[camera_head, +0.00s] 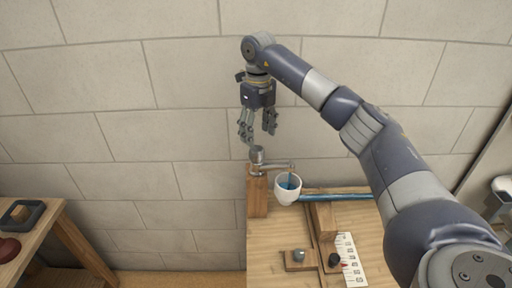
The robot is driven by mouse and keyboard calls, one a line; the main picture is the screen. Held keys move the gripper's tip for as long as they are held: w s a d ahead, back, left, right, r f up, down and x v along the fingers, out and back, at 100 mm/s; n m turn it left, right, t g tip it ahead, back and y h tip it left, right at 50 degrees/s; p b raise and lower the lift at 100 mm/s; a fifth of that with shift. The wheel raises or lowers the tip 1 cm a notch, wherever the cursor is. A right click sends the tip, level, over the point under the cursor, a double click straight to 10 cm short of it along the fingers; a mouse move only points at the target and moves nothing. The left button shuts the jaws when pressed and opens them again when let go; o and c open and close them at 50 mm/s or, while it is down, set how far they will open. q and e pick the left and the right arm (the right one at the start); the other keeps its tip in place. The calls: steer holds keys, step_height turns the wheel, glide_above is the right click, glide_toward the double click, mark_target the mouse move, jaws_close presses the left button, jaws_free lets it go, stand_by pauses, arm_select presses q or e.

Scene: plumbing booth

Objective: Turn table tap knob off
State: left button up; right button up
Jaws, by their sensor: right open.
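The table tap (276,167) is a small grey metal tap on a wooden post (257,196) at the back left of the workbench. Its knob (257,154) is the grey round piece at the top. A white cup (288,196) with blue inside is under the spout's right end. A blue streak shows between the spout and the cup. My right gripper (257,137) points down just above the knob, its fingers apart and empty. I cannot tell whether a finger touches the knob. My left gripper is out of view.
The wooden workbench (270,242) holds a blue pipe (335,197), a grey knob on a wooden block (299,256), a black knob (334,259) and a white marked strip (351,262). A second wooden table (48,232) stands at the left. A block wall is close behind the tap.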

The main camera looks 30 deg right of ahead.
mark_target(257, 148)
step_height(257, 148, down, 4)
steer(key=shift+r+p, duration=0.2)
steer(key=shift+p, duration=0.25)
steer(key=shift+w+f, duration=0.2)
steer(key=shift+f, duration=0.65)
step_height(257, 148, down, 2)
steer(key=shift+f+p, duration=0.15)
steer(key=shift+p, duration=0.3)
steer(key=shift+w, duration=0.1)
steer(key=shift+c, duration=1.1)
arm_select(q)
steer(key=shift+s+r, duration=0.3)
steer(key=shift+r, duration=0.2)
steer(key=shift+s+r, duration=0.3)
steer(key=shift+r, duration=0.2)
arm_select(e)
steer(key=c, duration=0.9)
